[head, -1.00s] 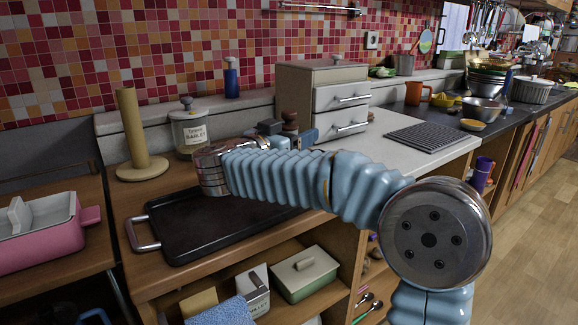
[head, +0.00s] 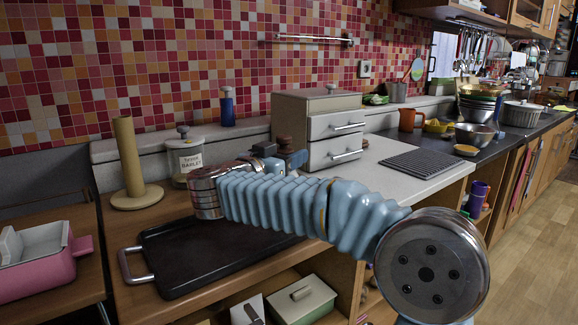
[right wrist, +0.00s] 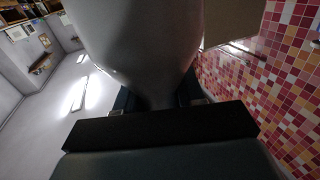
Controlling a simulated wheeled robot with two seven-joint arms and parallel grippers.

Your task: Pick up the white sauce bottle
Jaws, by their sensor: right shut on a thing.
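A large smooth pale grey-white body, which I take to be the white sauce bottle (right wrist: 135,45), fills the upper middle of the right wrist view. It narrows toward my right gripper (right wrist: 158,103), whose fingers are shut on its narrow part. In the head view my right gripper (head: 284,160) is beyond my blue ribbed arm, in front of the small drawer cabinet. A dark brown knob-like top shows at the gripper there; I cannot tell whether it belongs to the bottle. The bottle's white body is hidden in the head view. My left gripper is not in view.
A black tray (head: 180,262) lies on the wooden counter below my arm. A glass jar (head: 187,160) and a wooden paper-towel post (head: 131,165) stand behind it. The drawer cabinet (head: 318,120) is close by, and a dark rack (head: 425,163) lies right of it.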

